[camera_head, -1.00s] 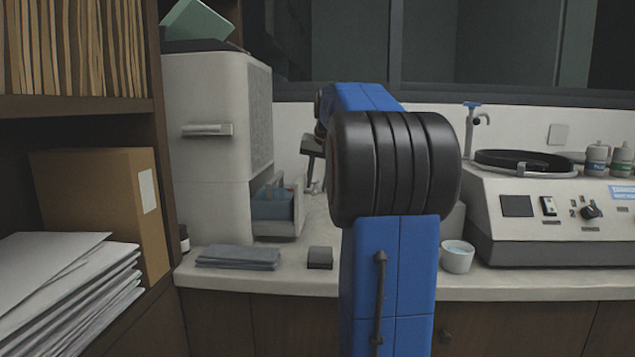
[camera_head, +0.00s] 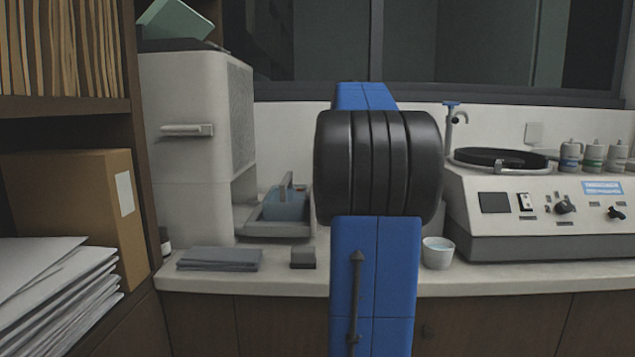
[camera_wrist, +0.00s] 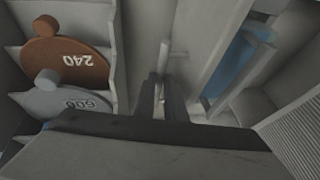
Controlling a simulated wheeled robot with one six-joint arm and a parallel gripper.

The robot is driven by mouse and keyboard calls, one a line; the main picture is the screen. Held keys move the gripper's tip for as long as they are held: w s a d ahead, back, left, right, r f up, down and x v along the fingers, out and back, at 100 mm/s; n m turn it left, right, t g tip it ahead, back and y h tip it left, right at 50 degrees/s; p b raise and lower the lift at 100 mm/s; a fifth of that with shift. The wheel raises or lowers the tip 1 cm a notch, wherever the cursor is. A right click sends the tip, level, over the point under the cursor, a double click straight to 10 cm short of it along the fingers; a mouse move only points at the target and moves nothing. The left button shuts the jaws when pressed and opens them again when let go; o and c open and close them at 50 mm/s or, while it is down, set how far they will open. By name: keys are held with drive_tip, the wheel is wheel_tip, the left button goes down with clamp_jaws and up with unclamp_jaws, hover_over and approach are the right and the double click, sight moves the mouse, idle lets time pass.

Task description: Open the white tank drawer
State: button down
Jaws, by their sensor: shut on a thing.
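The white tank drawer (camera_head: 272,229) stands pulled out of the lower part of the tall white unit (camera_head: 190,105), towards the right. A blue tank (camera_head: 286,204) with an upright grip sits in it. In the wrist view the blue tank (camera_wrist: 238,68) is at the upper right, beside a pale drawer wall (camera_wrist: 212,45). My gripper (camera_wrist: 165,100) is shut on a pale bar (camera_wrist: 165,58), which looks like the drawer's handle. In the head view my blue and black arm hides the gripper and the drawer's right end.
A rack with a brown disc (camera_wrist: 68,62) marked 240 and a grey disc (camera_wrist: 65,103) marked 600 is close left in the wrist view. A grey cloth (camera_head: 219,259), a dark block (camera_head: 303,258) and a white cup (camera_head: 437,253) lie along the counter front. A polishing machine (camera_head: 540,220) stands right.

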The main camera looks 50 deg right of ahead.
drive_tip(key=shift+s+d, duration=0.15)
drive_tip(key=c, duration=1.8)
unclamp_jaws()
drive_tip(key=v, duration=1.7)
drive_tip(key=shift+r, duration=0.2)
